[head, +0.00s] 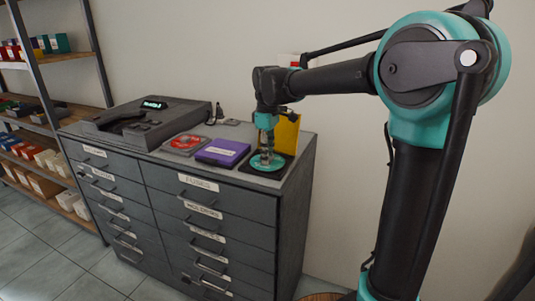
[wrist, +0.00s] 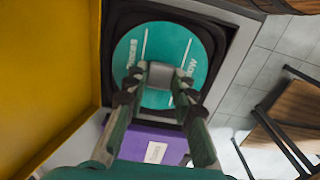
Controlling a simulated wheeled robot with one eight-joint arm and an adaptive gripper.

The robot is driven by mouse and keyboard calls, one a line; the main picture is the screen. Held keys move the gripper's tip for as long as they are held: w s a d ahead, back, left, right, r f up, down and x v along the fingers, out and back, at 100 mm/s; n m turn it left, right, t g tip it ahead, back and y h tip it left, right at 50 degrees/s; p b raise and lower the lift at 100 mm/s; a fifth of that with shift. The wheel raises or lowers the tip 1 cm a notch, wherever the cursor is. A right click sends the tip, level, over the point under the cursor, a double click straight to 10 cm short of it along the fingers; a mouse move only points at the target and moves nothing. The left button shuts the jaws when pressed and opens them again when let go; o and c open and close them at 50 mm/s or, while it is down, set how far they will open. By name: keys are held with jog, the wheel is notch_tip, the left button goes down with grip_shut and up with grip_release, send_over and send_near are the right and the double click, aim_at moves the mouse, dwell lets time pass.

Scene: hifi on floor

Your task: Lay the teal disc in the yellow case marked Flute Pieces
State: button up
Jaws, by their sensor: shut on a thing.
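The teal disc (head: 266,163) lies flat or nearly so over the dark square tray (head: 284,178) at the right end of the cabinet top. A yellow upright panel (head: 288,133) stands beside the tray, seemingly the raised lid of the yellow case. My gripper (head: 266,155) points down at the disc. In the wrist view my gripper (wrist: 160,78) is shut on the grey knob at the middle of the disc (wrist: 190,45). The disc appears within the tray rim (wrist: 222,35); whether it touches the tray floor cannot be told. Pale lettering on the disc is partly hidden.
A purple case (head: 222,152) lies just left of the tray, and a case with a red disc (head: 185,144) lies further left. A dark player (head: 135,122) fills the left of the grey drawer cabinet (head: 205,210). Shelves (head: 45,110) stand at far left.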

jog(key=shift+f, duration=0.1)
dwell(0.3)
jog(key=o, duration=1.1)
notch_tip(320, 180, up, 12)
jog(key=shift+r, duration=3.5)
